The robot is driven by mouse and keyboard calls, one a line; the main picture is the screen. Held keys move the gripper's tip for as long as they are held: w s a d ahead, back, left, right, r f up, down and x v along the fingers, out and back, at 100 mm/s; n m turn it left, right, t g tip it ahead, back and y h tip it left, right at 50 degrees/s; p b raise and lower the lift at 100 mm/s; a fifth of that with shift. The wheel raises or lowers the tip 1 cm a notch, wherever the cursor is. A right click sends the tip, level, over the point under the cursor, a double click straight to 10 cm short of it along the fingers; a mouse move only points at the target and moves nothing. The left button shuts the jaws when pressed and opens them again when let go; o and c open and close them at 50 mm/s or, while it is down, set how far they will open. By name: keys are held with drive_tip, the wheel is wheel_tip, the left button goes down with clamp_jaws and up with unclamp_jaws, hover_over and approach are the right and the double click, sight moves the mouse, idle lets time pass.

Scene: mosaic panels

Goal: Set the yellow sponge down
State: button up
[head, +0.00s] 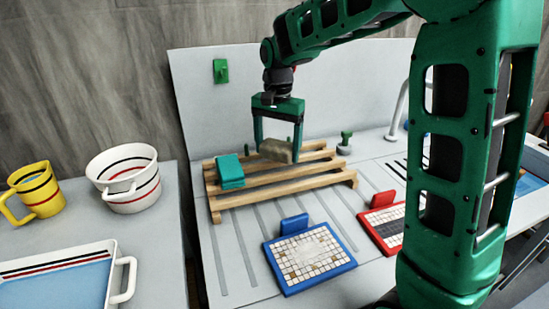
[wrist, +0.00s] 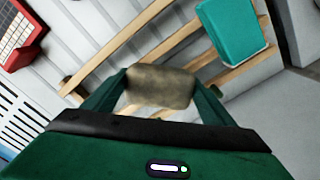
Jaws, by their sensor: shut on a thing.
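The sponge (head: 278,151) is a dull khaki-yellow block, held between the two fingers of my gripper (head: 277,145). My gripper is shut on it, one finger at each end. In the wrist view the sponge (wrist: 160,88) sits level between the fingertips, with wooden slats behind it. The sponge is over the right-middle part of a wooden slatted rack (head: 270,179). I cannot tell whether it touches the slats or hangs just above them. A teal block (head: 230,171) lies on the rack's left end, apart from the sponge.
A blue-framed mosaic panel (head: 344,267) and a red-framed one (head: 378,239) lie in front of the rack. A small green-topped knob (head: 345,140) stands behind its right end. A yellow mug (head: 38,190), a white bowl (head: 125,180) and a tray (head: 122,283) sit on the left counter.

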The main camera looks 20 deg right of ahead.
sight(277, 157)
drive_tip(key=shift+f, duration=1.55)
drive_tip(key=shift+f, duration=0.15)
drive_tip(key=o, duration=0.9)
wheel_tip(277, 157, up, 12)
drive_tip(key=shift+r, duration=0.2)
drive_tip(key=s+d+f+n, duration=0.1)
drive_tip(key=s+d+f, duration=0.2)
drive_tip(key=s+d, duration=0.65)
drive_tip(key=s+d+f+n, duration=0.1)
drive_tip(key=s+d+f, duration=0.2)
drive_tip(key=s+d, duration=0.7)
drive_tip(key=shift+n, duration=0.3)
drive_tip(key=s+f, duration=0.2)
drive_tip(key=s, duration=0.2)
drive_tip(key=s+a+f, duration=0.1)
drive_tip(key=s, duration=0.4)
drive_tip(key=s+a+f, duration=0.1)
drive_tip(key=s+f, duration=0.1)
drive_tip(key=s, duration=0.2)
drive_tip(key=shift+s+f, duration=0.25)
drive_tip(key=shift+f, duration=0.05)
